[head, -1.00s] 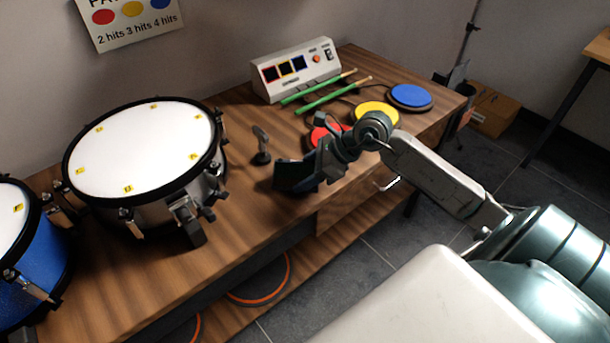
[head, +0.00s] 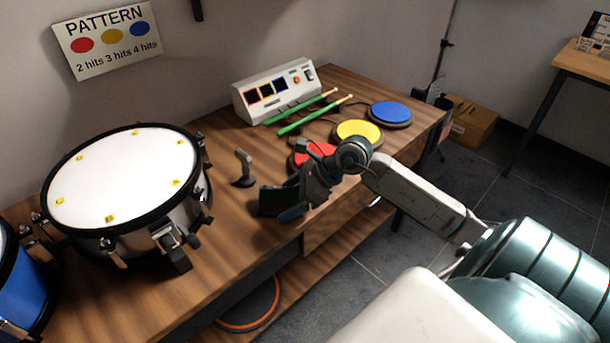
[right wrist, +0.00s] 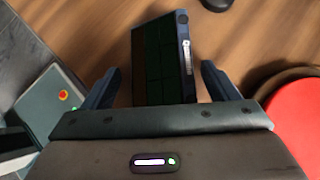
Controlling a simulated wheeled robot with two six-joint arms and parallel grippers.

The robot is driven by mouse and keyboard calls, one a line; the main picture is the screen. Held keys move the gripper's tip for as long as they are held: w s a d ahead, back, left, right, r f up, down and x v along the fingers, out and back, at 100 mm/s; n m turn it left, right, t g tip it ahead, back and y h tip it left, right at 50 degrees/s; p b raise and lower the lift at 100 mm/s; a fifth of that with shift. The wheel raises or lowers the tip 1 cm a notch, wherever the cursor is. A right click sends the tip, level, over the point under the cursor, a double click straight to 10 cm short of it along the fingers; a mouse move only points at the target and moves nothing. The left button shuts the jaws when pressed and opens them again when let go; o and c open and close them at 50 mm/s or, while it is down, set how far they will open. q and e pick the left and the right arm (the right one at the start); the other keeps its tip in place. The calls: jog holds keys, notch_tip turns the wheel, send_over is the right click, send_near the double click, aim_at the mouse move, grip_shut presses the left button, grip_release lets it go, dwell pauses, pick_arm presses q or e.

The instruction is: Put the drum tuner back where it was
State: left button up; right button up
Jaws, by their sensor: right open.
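A small grey upright piece on a dark round base (head: 243,168) stands on the wooden table between the white-headed drum and my right gripper. I cannot tell surely whether it is the drum tuner. A dark slab with a gridded face and a small label on its edge (right wrist: 165,60) lies between the fingers of my right gripper (right wrist: 160,80) in the right wrist view, with gaps at both sides. My right gripper (head: 275,201) is open, low over the table near its front edge; the slab is hard to separate from it in the head view. My left gripper is not in view.
The white-headed drum (head: 125,180) stands at left, a blue drum (head: 28,285) at the lower left. Red (head: 313,150), yellow (head: 358,132) and blue (head: 390,112) pads, green sticks (head: 310,117) and a white console (head: 275,92) lie beyond the gripper.

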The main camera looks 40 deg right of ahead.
aim_at(289, 199)
jog(key=shift+s+d+r, duration=0.15)
jog(key=shift+d+r, duration=0.1)
jog(key=v, duration=0.4)
jog(key=shift+s+r, duration=0.1)
jog(key=shift+p+v, duration=0.65)
jog(key=shift+v, duration=0.6)
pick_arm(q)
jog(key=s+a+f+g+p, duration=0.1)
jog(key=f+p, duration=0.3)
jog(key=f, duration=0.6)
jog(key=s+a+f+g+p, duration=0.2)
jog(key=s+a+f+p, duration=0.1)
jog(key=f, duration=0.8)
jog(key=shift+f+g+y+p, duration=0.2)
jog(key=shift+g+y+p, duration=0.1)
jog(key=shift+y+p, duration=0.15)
pick_arm(e)
jog(key=shift+v, duration=2.25)
